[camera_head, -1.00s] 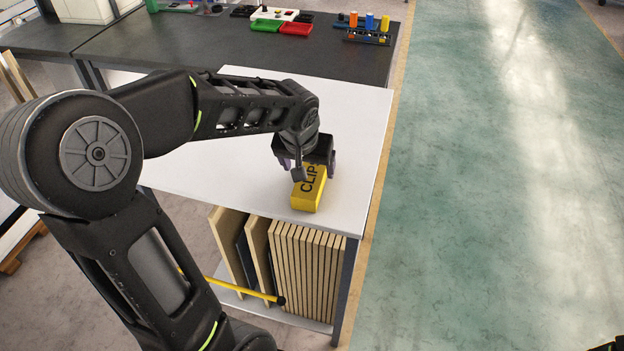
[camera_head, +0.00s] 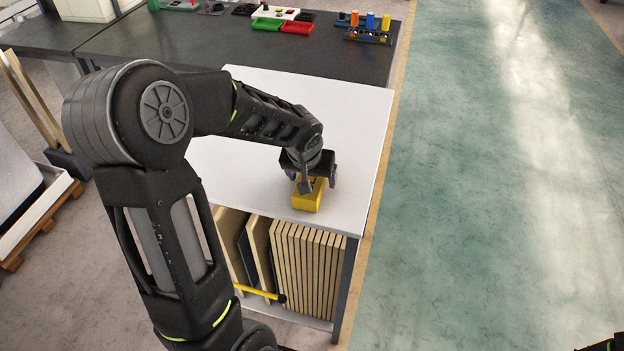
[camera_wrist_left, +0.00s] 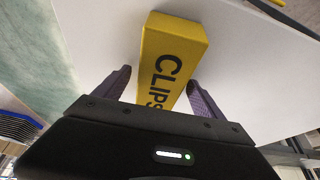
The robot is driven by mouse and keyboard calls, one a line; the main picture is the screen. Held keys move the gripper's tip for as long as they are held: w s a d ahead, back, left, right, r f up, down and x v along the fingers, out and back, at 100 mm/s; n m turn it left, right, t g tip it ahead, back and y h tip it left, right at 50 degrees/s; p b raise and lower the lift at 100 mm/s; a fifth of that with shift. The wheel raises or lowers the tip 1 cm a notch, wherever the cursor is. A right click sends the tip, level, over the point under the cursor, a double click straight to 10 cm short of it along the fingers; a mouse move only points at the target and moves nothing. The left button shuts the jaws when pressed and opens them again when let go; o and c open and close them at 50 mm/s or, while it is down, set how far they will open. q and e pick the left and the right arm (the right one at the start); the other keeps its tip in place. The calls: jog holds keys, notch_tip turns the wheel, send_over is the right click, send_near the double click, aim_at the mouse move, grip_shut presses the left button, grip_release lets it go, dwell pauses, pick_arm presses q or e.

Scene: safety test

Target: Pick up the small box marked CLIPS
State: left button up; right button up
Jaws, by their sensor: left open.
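The small yellow box marked CLIPS (camera_head: 307,199) lies on the white tabletop (camera_head: 350,130), near its front edge. Its near end shows in the head view; my gripper hides its lettering there. In the left wrist view the box (camera_wrist_left: 174,50) shows black letters reading CLIPS, the last one partly hidden by the gripper body. My left gripper (camera_head: 319,184) is open above the box. In the left wrist view its two fingers (camera_wrist_left: 159,78) stand on either side of the box, with a gap visible beside the left finger.
A dark worktop (camera_head: 230,45) at the back holds red and green trays (camera_head: 296,27) and a rack with coloured cylinders (camera_head: 369,27). Upright boards (camera_head: 305,265) stand on the shelf below the tabletop. Open green floor (camera_head: 480,190) lies to the right.

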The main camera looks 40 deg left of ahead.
dwell(0.5)
pick_arm(q)
jog(key=c, duration=1.6)
jog(key=shift+o, duration=0.2)
notch_tip(320, 180, up, 10)
jog(key=shift+r+b, duration=0.1)
jog(key=shift+b, duration=0.3)
